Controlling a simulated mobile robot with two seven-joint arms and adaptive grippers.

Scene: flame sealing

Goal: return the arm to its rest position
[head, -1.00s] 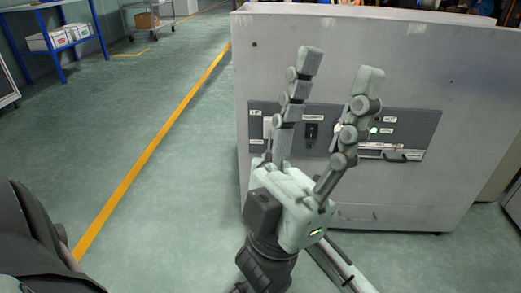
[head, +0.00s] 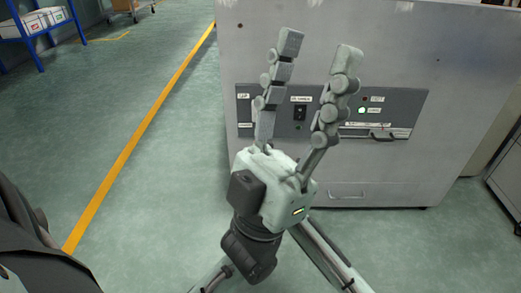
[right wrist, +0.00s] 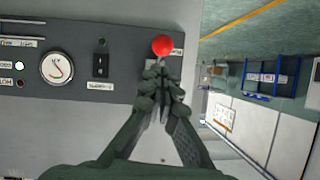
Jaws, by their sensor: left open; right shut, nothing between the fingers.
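My left gripper (head: 318,55) is in the middle of the head view. Its two long jointed fingers are spread wide and point up the picture, with nothing between them. It overlaps the dark control panel (head: 420,104) on the front of a pale grey cabinet (head: 440,62); I see no contact. My right gripper (right wrist: 158,72) shows in the right wrist view, fingers together and empty. Its tips lie just below a red ball knob (right wrist: 162,45) in the picture; I cannot tell whether they touch it. I cannot make out the right gripper in the head view.
The panel carries a black switch (head: 300,113), a lit green lamp (head: 361,111) and a dark handle (head: 382,137). A round gauge (right wrist: 57,67) shows in the right wrist view. Green floor with a yellow line (head: 140,135) lies clear to the left, with a blue shelf (head: 38,38) beyond.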

